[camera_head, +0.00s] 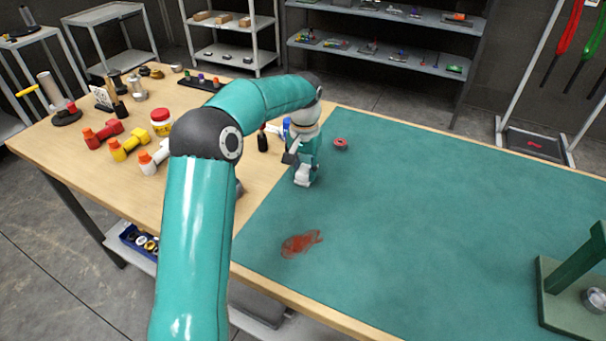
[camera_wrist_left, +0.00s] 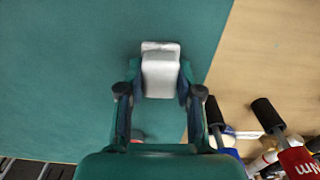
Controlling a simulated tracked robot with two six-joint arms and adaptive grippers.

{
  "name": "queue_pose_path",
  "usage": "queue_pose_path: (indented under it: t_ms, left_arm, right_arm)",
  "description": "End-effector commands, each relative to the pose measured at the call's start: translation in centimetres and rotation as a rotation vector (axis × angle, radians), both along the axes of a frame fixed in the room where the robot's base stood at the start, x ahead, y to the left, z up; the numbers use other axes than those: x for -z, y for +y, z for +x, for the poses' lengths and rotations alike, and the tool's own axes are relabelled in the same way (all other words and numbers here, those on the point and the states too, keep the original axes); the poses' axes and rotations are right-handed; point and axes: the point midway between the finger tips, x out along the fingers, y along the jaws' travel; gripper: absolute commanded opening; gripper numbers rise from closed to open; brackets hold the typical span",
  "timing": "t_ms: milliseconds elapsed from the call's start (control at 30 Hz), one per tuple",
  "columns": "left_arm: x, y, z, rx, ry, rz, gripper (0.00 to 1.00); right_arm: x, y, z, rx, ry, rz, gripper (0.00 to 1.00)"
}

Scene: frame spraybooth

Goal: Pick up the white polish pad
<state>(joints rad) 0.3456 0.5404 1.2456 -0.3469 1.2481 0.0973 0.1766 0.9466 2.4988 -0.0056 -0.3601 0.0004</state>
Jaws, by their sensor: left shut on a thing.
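The white polish pad (camera_wrist_left: 161,72) is a pale block between the two fingers of my left gripper (camera_wrist_left: 158,90) in the left wrist view. The fingers are shut on its sides. In the head view my left gripper (camera_head: 303,168) points down over the left part of the green mat (camera_head: 430,210), and a small white piece of the pad (camera_head: 305,182) shows at its tips. I cannot tell whether the pad touches the mat. My right gripper is not in view.
A red round piece (camera_head: 340,144) lies on the mat behind my gripper. A reddish smear (camera_head: 301,243) marks the mat in front. A green stand (camera_head: 570,300) is at the right. The mat's middle is clear.

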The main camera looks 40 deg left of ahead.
Motion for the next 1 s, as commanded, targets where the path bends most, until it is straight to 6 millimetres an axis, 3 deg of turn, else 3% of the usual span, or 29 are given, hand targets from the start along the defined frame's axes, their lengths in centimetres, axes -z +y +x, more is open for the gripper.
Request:
queue_pose_path:
  t_ms: [100, 367, 567, 767, 1000]
  left_arm:
    - [0.2, 0.0, -0.1, 0.000, 0.004, -0.001, 0.00]
    - [0.1, 0.0, -0.1, 0.000, 0.006, -0.002, 0.00]
    - [-1.1, 0.0, -0.1, 0.000, 0.003, -0.001, 0.00]
    - [-4.3, 0.1, 0.0, -0.002, -0.002, 0.001, 0.00]
    - [-11.2, 0.1, 0.0, -0.002, -0.003, 0.000, 0.00]
  right_arm:
    - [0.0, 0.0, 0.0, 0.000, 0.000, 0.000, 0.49]
    - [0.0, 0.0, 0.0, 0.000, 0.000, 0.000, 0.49]
    - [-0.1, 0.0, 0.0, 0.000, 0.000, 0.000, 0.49]
    - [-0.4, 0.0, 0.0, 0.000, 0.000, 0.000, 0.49]
    - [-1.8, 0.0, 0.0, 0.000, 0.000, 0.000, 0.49]
